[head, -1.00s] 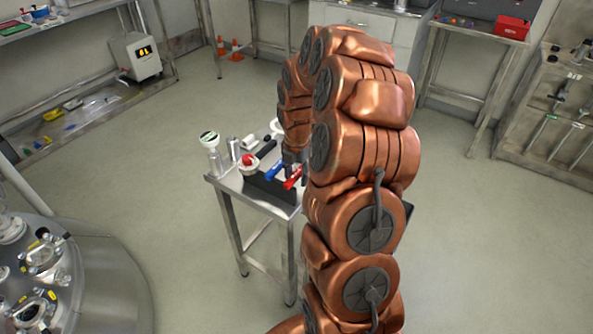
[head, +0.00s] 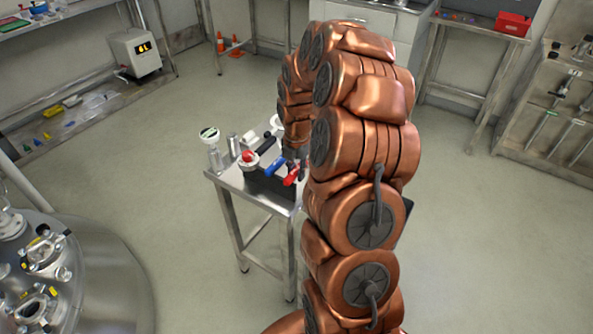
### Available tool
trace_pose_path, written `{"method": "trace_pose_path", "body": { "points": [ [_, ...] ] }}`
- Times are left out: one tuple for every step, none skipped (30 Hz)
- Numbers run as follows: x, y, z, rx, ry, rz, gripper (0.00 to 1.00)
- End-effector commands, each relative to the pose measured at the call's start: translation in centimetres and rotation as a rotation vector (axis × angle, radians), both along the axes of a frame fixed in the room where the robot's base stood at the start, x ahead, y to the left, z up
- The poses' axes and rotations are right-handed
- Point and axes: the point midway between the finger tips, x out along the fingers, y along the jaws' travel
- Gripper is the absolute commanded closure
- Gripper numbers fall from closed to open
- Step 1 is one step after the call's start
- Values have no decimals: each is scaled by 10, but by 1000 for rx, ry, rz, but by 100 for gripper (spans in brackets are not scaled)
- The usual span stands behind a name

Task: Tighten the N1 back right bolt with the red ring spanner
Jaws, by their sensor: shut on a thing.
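The red ring spanner (head: 291,177) shows as a short red handle at the dark tool holder on the small steel table, next to a blue-handled tool (head: 275,165). My gripper (head: 296,160) is at the red handle, shut on it. My copper arm hides most of the gripper and the spanner's far end. The steel vessel (head: 105,280) at the lower left carries flanged nozzles (head: 42,255) with bolts and yellow tags. The labels are too small to read, so I cannot tell which is N1 or its back right bolt.
Floor between table and vessel is clear.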

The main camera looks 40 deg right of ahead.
Motion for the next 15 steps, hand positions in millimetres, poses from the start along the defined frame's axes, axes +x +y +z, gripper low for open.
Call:
{"method": "trace_pose_path", "body": {
  "points": [
    [0, 0, 0, 0, 0, 0, 100],
    [0, 0, 0, 0, 0, 0, 100],
    [0, 0, 0, 0, 0, 0, 100],
    [0, 0, 0, 0, 0, 0, 100],
    [0, 0, 1, 0, 0, 0, 100],
    [0, 0, 2, 0, -1, 0, 100],
    [0, 0, 3, -1, -1, 0, 100],
    [1, 0, 5, -1, -1, 0, 100],
    [1, 0, 9, -1, -3, 0, 100],
    [1, 0, 12, -1, -3, 0, 100],
    [1, 0, 15, -1, -3, 0, 100],
    [1, 0, 20, -1, -3, 0, 100],
    [1, 0, 24, -1, -1, 0, 100],
    [0, 0, 27, -1, -1, 0, 100],
    [1, 0, 32, -1, -1, -1, 100]
  ]
}}
